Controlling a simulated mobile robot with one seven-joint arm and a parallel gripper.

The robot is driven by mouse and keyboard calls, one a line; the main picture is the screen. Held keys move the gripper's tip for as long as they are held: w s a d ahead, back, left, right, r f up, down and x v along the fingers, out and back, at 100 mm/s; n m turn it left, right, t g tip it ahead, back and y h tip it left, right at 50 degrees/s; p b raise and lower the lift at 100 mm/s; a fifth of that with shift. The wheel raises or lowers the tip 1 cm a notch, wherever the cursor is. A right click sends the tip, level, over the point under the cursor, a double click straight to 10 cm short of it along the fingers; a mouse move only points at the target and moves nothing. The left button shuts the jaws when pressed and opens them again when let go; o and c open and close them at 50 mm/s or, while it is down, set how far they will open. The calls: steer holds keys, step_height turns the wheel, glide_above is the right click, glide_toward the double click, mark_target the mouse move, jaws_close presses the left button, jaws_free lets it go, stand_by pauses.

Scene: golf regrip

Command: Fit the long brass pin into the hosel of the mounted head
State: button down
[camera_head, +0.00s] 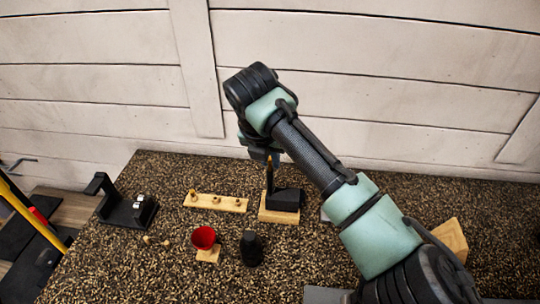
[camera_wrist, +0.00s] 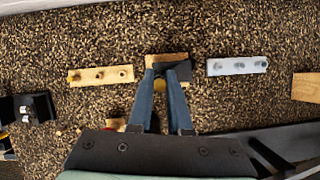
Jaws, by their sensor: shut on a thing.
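The mounted head (camera_head: 287,199) is a black block on a pale wooden base, with a thin upright black hosel (camera_head: 269,181) at its left. My gripper (camera_head: 268,160) is pointed down right over the hosel, its fingers close together. A small brass-coloured bit, the pin (camera_head: 269,159), shows at the fingertips, in line with the hosel's top. In the wrist view the pin (camera_wrist: 160,85) shows between the two fingers of my gripper (camera_wrist: 166,72), and the head (camera_wrist: 183,71) lies just beyond them. I cannot tell whether the pin's lower end is inside the hosel.
A wooden strip (camera_head: 215,203) with several brass pieces lies left of the head. A red cup (camera_head: 204,238) and a black bottle-like object (camera_head: 251,248) stand in front. A black bracket (camera_head: 125,211) is at the left. A grey strip (camera_wrist: 237,66) lies right of the head.

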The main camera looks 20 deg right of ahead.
steer(key=shift+f, duration=0.4)
steer(key=c, duration=0.8)
jaws_free()
steer(key=shift+o, duration=0.2)
steer(key=shift+r, duration=0.1)
steer(key=b+v, duration=0.1)
steer(key=v, duration=1.2)
steer(key=shift+b, duration=0.4)
